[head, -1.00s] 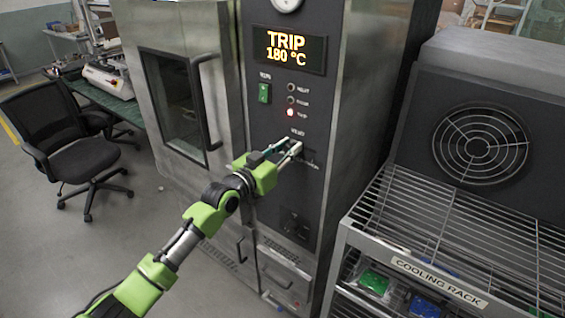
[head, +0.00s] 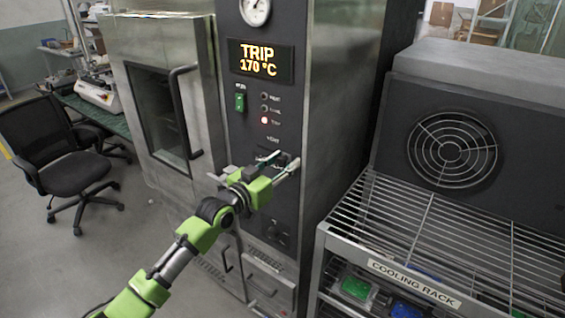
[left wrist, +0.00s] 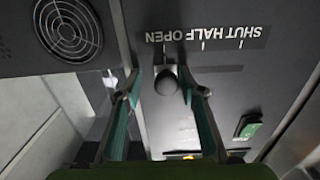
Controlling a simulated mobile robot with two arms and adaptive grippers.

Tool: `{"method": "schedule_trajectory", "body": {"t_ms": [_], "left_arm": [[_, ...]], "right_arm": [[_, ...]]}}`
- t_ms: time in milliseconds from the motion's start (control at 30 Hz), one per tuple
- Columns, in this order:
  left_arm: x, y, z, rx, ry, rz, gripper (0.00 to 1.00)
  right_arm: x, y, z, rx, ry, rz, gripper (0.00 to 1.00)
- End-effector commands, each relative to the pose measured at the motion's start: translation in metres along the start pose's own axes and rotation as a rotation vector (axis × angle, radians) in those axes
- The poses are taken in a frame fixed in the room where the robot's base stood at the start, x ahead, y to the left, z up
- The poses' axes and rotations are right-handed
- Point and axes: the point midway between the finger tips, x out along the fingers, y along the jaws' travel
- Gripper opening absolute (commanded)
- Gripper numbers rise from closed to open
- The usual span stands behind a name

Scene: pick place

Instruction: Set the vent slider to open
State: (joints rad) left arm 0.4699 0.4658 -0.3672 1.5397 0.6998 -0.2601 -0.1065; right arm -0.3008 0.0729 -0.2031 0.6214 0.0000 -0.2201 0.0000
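The vent slider's dark round knob (left wrist: 167,82) shows in the left wrist view, with the upside-down labels SHUT, HALF and OPEN beyond it. In the head view my left gripper (head: 281,160) is at the VENT part of the dark oven panel (head: 262,120), largely hiding the slider. My right gripper is not in view.
A green switch (head: 240,101) and the oven door handle (head: 184,110) are left of the lamps. A cooling rack (head: 425,235) with a fan stands at the right.

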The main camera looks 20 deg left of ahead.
Motion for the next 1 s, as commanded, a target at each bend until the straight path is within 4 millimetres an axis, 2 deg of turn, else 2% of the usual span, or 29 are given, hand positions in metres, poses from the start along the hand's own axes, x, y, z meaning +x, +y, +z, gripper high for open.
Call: {"method": "schedule_trajectory", "body": {"t_ms": [100,267,700,833,1000], "left_arm": [[-0.001,-0.001,0.000,0.001,0.001,-0.002,0.36],[-0.011,-0.002,0.000,0.002,0.001,-0.002,0.36],[-0.091,0.001,0.000,0.003,-0.001,0.001,0.36],[-0.107,0.001,0.001,0.002,-0.002,0.000,0.36],[-0.118,0.002,0.000,0.002,-0.001,0.001,0.36]], "right_arm": [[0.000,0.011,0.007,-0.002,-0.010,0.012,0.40],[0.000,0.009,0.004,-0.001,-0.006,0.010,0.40],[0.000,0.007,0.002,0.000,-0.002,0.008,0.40],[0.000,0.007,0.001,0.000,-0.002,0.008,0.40],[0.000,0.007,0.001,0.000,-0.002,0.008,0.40]]}}
